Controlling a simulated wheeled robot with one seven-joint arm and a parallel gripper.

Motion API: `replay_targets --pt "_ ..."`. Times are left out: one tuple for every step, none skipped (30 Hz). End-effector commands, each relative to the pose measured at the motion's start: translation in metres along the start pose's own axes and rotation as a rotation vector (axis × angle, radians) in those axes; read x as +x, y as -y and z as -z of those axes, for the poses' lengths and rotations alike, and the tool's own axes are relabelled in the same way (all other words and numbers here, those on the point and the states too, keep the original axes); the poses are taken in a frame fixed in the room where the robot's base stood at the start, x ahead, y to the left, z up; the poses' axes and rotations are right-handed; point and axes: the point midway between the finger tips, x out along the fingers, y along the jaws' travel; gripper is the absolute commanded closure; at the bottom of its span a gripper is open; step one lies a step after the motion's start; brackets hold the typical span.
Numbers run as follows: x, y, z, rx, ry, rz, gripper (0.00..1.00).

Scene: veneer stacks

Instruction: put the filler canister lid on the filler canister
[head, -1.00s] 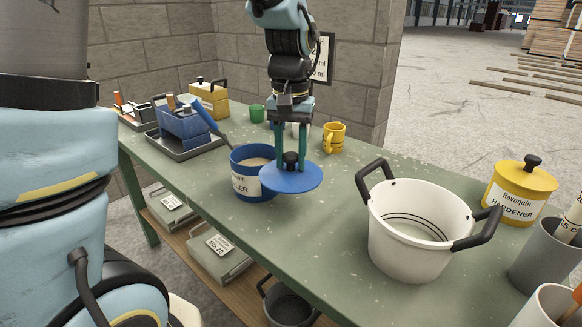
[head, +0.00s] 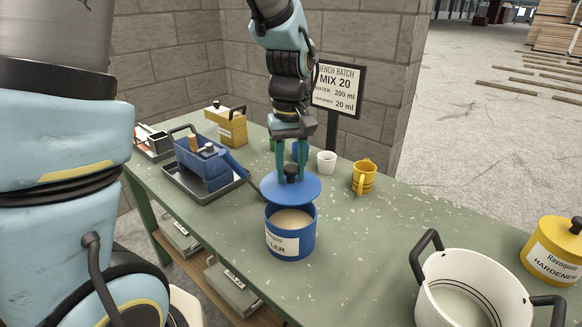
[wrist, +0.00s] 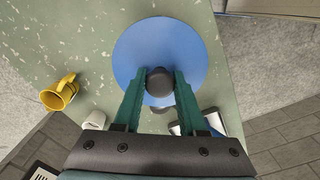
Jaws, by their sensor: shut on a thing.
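The filler canister lid (head: 290,187) is a round blue disc with a black knob. My gripper (head: 291,170) is shut on the knob and holds the lid about level. In the wrist view the lid (wrist: 150,52) spreads beyond my fingertips (wrist: 160,82), which close on the knob from both sides. The filler canister (head: 291,238) is blue with a white label and stands open on the bench, showing pale filler inside. In the head view the lid appears above and behind the canister's far rim, apart from its seat. In the wrist view the canister cannot be made out.
A white two-handled pot (head: 470,285) and yellow hardener canister (head: 555,252) stand at right. A yellow mug (head: 364,177) and white cup (head: 327,162) stand behind the lid. A blue tool caddy (head: 205,160) sits in a tray at left. The bench (head: 375,235) is clear right of the canister.

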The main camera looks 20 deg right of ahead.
Motion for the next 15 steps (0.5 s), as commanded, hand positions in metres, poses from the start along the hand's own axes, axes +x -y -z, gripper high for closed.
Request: replay_targets --pt "0.007 0.0 0.0 0.0 0.0 0.0 1.0" --pt "0.009 0.0 0.0 0.0 0.0 0.0 1.0" --pt "0.013 0.0 0.0 0.001 0.0 0.0 1.0" --pt "0.016 0.0 0.0 0.001 0.001 0.001 1.0" --pt "0.019 0.0 0.0 0.001 0.001 0.001 1.0" --pt "0.022 0.0 0.0 0.001 0.001 0.001 1.0" --pt "0.025 0.0 0.0 0.001 0.001 0.001 1.0" --pt "0.028 0.0 0.0 0.001 0.001 0.001 1.0" --pt "0.032 0.0 0.0 0.001 0.001 0.001 1.0" --pt "0.035 0.001 0.0 0.001 0.001 0.001 1.0" --pt "0.038 0.001 0.0 0.001 0.001 0.001 1.0" --pt "0.041 0.001 0.0 0.001 0.001 0.001 1.0" --pt "0.043 0.001 0.0 0.001 0.001 0.001 1.0" --pt "0.045 0.0 0.0 0.001 0.001 0.001 1.0" --pt "0.048 0.0 0.0 0.001 0.001 0.001 1.0"
